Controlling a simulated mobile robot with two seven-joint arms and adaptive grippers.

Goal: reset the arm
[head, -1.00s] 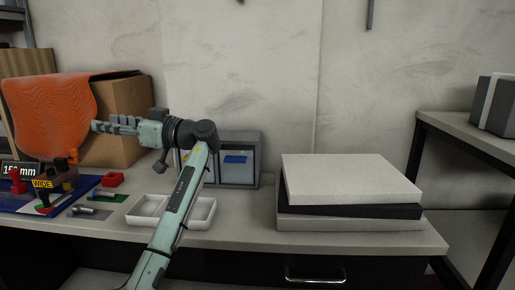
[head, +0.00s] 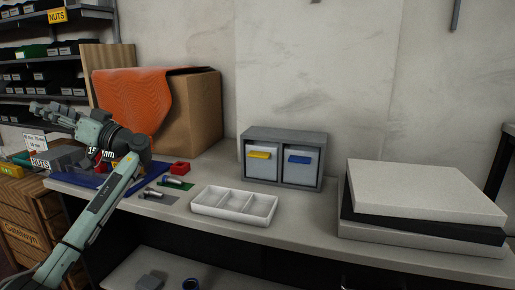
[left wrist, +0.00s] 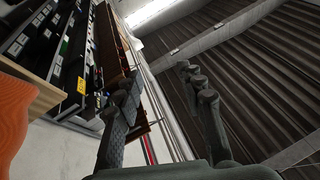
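My left gripper (head: 56,114) is raised over the left part of the workbench, in front of the orange cloth, and points left. In the left wrist view its two fingers (left wrist: 165,105) stand apart with nothing between them; the ceiling and a shelf show behind. My left arm comes up from the lower left of the head view. My right gripper is not in view.
A white divided tray (head: 235,205), a grey two-drawer box (head: 283,134) and stacked slabs (head: 425,190) stand on the workbench (head: 330,212). An orange cloth (head: 135,100) hangs over a cardboard box (head: 200,112). Bin shelves (head: 45,65) stand at the far left.

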